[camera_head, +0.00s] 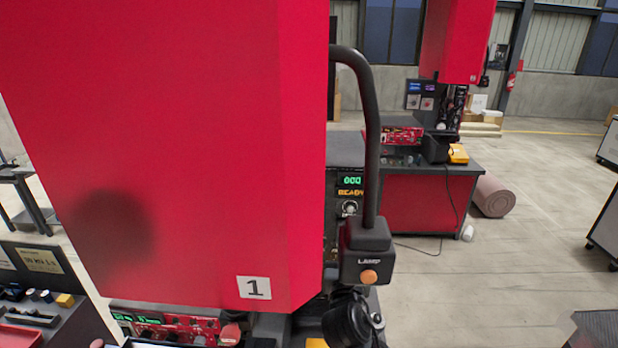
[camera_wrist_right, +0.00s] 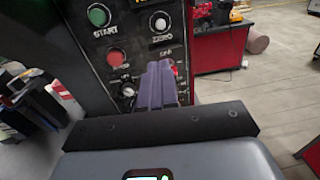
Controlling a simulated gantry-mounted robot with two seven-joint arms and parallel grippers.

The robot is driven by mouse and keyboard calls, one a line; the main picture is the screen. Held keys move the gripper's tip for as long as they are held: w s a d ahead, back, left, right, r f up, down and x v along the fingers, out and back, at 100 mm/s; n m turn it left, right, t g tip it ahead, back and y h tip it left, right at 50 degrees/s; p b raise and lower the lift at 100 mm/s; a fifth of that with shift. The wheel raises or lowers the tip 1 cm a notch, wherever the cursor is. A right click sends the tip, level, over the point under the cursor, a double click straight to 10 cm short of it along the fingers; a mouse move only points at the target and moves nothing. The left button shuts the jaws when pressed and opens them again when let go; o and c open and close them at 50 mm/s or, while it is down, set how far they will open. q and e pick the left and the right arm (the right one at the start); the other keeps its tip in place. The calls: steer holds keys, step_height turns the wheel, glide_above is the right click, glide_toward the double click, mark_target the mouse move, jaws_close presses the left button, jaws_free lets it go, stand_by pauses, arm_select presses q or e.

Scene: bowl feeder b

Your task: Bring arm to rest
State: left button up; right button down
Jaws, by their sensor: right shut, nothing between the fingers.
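My right gripper (camera_wrist_right: 158,86) shows in the right wrist view as two purple-grey fingers pressed together, with nothing between them. The fingers point at the lower part of a black control panel (camera_wrist_right: 133,72) and hide part of it. I cannot tell whether the tips touch the panel. The panel carries a green START button (camera_wrist_right: 99,15), a white ZERO knob (camera_wrist_right: 161,22), a red button (camera_wrist_right: 115,57) and smaller knobs. I do not make out either gripper in the head view, and my left gripper is in neither view.
A tall red housing (camera_head: 190,150) marked 1 fills the left of the head view. A red bench (camera_head: 428,200) stands behind; open floor lies right.

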steer(key=s+a+f+g+p, duration=0.15)
steer(key=s+f, duration=0.25)
steer(key=f, duration=0.7)
steer(key=s+a+f+m+g+y+p, duration=0.2)
steer(key=s+a+f+g, duration=0.15)
steer(key=s+f, duration=0.6)
steer(key=s+a+f+m+g+y+p, duration=0.25)
steer(key=s+f+g, duration=0.35)
steer(key=s, duration=0.6)
steer(key=s+d+m+g+p, duration=0.1)
steer(key=s+d+m+p, duration=0.1)
steer(key=s+d+m, duration=0.3)
steer(key=s+d+m+g+p, duration=0.1)
steer(key=s+m, duration=0.3)
steer(key=s, duration=0.4)
steer(key=s+d+r+m, duration=0.4)
steer(key=d+r+m, duration=0.5)
steer(key=m, duration=0.9)
steer(key=shift+d+r+g+p, duration=0.15)
steer(key=shift+r+g+p, duration=0.15)
steer(key=shift+p, duration=0.15)
